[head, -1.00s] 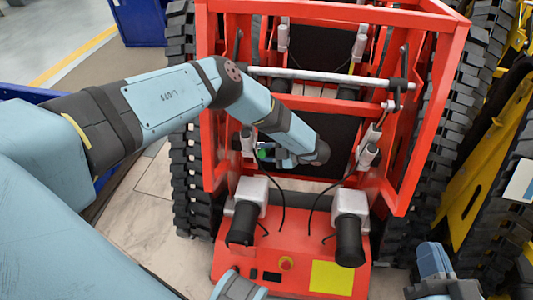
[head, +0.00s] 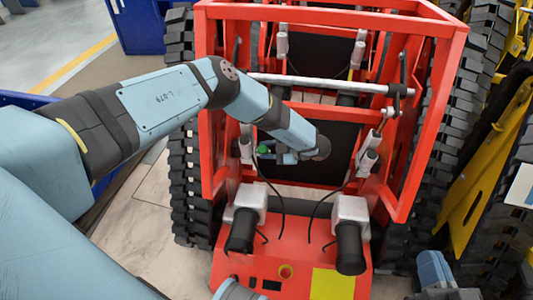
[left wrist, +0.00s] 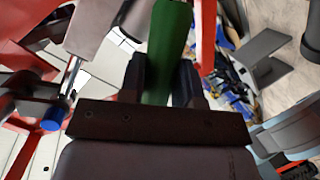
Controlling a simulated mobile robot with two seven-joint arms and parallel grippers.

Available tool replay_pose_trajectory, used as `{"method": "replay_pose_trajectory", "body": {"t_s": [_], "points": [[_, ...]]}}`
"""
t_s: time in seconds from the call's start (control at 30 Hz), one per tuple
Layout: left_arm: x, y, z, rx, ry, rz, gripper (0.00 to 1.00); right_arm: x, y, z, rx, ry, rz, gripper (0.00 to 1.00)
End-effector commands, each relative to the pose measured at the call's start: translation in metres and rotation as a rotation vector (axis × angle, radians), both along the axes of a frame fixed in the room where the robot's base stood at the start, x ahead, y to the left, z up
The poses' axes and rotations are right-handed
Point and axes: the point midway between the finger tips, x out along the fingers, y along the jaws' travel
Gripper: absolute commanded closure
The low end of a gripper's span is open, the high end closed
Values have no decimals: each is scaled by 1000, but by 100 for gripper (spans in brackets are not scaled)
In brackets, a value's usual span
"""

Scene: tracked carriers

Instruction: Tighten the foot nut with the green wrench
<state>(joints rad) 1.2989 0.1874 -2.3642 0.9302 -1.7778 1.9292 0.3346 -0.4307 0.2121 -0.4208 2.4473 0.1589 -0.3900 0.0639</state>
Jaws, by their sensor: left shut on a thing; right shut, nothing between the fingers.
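My left gripper (head: 271,152) reaches into the open front of the red carrier frame (head: 207,150). It is shut on the green wrench (left wrist: 168,50). In the left wrist view the wrench's green handle stands between the two dark fingers and runs out of the top edge. In the head view only a small green bit of the wrench (head: 264,149) shows beside the gripper. The wrench's far end is out of sight, and I cannot make out the foot nut in either view. My right gripper's fingers are not visible; only light-blue and dark arm parts show at the lower right.
Red bars and a grey cross rod (head: 320,82) surround the arm. Two grey-and-black motors (head: 350,245) stand on the red front deck. Black tracks (head: 190,190) flank the carrier. A blue-capped rod (left wrist: 51,124) lies left of the gripper. Yellow machinery (head: 480,185) is at right.

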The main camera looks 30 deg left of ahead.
Motion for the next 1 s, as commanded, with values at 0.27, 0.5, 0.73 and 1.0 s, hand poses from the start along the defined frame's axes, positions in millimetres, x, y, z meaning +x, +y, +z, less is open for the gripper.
{"method": "replay_pose_trajectory", "body": {"t_s": [0.27, 0.5, 0.73, 1.0], "points": [[1, 0, 1, 0, 2, 0, 100, 0, 0, 0, 0, 0, 0, 100], [9, 4, 6, -26, 63, 1, 100, 0, 0, -8, 0, 0, 0, 100], [12, 5, 10, -38, 92, 0, 100, 0, 0, -9, 0, 0, 0, 100], [12, 5, 10, -37, 89, -1, 100, 0, 0, -7, 0, 0, 0, 100]]}}
